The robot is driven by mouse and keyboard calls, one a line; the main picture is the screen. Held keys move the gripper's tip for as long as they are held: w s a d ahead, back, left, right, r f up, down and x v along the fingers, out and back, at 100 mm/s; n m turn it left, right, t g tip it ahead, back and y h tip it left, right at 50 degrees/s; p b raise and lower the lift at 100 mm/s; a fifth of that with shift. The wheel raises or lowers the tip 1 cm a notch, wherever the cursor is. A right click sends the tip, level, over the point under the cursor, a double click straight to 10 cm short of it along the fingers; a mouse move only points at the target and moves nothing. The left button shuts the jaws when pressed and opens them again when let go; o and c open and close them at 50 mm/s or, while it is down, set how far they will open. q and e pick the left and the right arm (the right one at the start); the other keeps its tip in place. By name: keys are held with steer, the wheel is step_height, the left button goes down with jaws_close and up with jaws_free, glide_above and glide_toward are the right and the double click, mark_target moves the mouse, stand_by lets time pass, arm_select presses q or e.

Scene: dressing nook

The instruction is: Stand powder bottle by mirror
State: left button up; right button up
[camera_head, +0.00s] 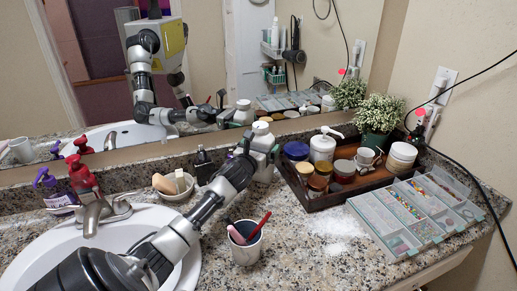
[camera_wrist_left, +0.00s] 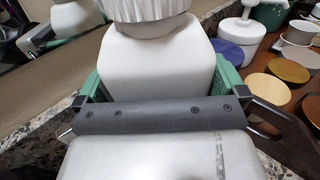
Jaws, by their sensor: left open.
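The white powder bottle (camera_head: 262,132) with its ribbed cap stands upright at the back of the counter, close to the mirror (camera_head: 215,85). It also shows large in the left wrist view (camera_wrist_left: 158,62). My left gripper (camera_head: 258,148) reaches over the counter to it and is open, with its green fingers on either side of the bottle. In the left wrist view the gripper (camera_wrist_left: 158,85) has the bottle between its fingers; I cannot tell whether they touch it. The bottle's lower part is partly hidden by the gripper. My right gripper is not in view.
A dark wooden tray (camera_head: 318,203) with jars and a pump bottle stands right of the powder bottle. White powder (camera_head: 338,226) lies spilled on the counter. A cup (camera_head: 245,243) with brushes, a sink (camera_head: 145,225), a soap dish (camera_head: 174,190) and a jewelry organizer (camera_head: 400,222) surround it.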

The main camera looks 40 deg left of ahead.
arm_select(q)
steer(key=v, duration=1.2)
steer(key=shift+r, duration=0.15)
